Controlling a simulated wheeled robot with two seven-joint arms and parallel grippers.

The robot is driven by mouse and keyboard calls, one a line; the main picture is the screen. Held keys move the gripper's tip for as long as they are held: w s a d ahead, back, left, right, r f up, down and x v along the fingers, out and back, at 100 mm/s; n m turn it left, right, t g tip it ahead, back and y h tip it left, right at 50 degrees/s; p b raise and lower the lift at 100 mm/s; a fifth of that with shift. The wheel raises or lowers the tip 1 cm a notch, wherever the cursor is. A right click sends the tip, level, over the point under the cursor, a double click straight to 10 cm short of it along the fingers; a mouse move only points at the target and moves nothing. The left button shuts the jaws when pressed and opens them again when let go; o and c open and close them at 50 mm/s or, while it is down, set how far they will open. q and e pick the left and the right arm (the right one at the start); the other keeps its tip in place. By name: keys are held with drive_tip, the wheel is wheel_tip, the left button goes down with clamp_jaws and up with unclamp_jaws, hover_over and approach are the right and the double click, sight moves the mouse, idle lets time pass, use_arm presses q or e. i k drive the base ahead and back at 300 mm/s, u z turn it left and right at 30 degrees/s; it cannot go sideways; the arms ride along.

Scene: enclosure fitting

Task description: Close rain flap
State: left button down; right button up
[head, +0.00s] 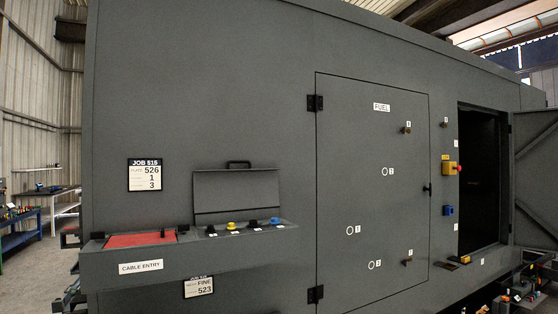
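The rain flap appears to be the dark grey panel (236,191) with a black handle (239,163) at its top edge. It stands raised against the enclosure wall, above and behind a grey ledge. Along the ledge several fittings show uncovered, among them a yellow one (231,225) and a blue one (275,220), with small white labels in front. Left of them is a red pad (140,239) in the box marked CABLE ENTRY (141,267). Neither of my grippers is in view.
A shut FUEL door (372,150) is right of the ledge. Further right, a doorway (480,180) is open, its door (537,170) swung outward. Benches (30,225) stand far left. Loose parts (522,290) lie at the lower right.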

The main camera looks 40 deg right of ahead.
sight(219, 191)
drive_tip(key=k, duration=0.7)
drive_tip(key=z, duration=0.7)
drive_tip(key=i, duration=0.85)
drive_tip(key=u, duration=0.05)
